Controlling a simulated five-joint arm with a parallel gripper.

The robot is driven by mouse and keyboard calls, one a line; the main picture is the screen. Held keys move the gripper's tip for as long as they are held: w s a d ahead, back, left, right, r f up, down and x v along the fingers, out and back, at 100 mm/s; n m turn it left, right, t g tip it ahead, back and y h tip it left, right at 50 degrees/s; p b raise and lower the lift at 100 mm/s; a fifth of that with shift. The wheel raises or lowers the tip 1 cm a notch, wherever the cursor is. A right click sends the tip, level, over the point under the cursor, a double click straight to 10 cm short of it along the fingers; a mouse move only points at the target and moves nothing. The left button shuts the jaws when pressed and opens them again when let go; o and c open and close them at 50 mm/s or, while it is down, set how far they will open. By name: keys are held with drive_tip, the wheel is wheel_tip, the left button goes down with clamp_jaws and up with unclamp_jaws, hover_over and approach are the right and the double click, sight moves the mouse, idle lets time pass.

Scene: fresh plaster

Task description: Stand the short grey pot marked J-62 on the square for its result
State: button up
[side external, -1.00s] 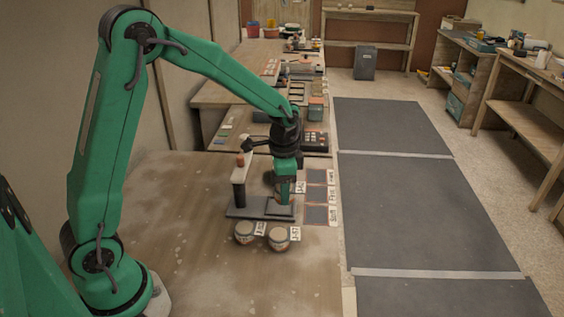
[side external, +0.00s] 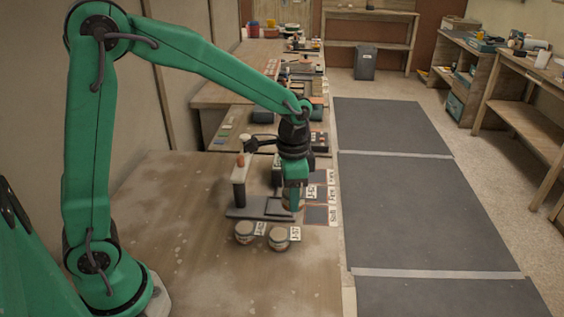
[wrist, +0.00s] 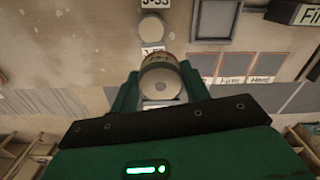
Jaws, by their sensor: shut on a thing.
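My gripper (side external: 293,206) is shut on a short pot, beside the three marked squares in the side view. In the wrist view the pot (wrist: 161,84) shows a pale round top between my fingers (wrist: 160,90); the mark on its side is too blurred to read surely. The squares, labelled Soft (side external: 316,216), Firm and Hard (side external: 317,177), lie in a row at the table's right edge. In the wrist view they lie right of the pot, Hard (wrist: 265,65) farthest right. I cannot tell the pot's exact height above the table.
A testing stand (side external: 239,190) with a flat dark base (side external: 240,212) stands left of my gripper. The front left of the table (side external: 180,255) is clear.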

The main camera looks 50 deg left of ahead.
drive_tip(key=w+d, duration=0.1)
drive_tip(key=w, duration=1.1)
drive_tip(key=shift+w+d+f, duration=0.2)
drive_tip(key=shift+f, duration=0.2)
drive_tip(key=w+a+f, duration=0.1)
drive_tip(key=a+f, duration=0.1)
drive_tip(key=a, duration=0.1)
drive_tip(key=w+a+f, duration=0.2)
drive_tip(key=a, duration=0.2)
drive_tip(key=w+a+f, duration=0.2)
drive_tip(key=a+f, duration=0.1)
drive_tip(key=shift+w+a, duration=0.2)
drive_tip(key=shift+f, duration=0.15)
drive_tip(key=shift+f, duration=1.9)
drive_tip(key=shift+f, duration=0.1)
drive_tip(key=o, duration=1.1)
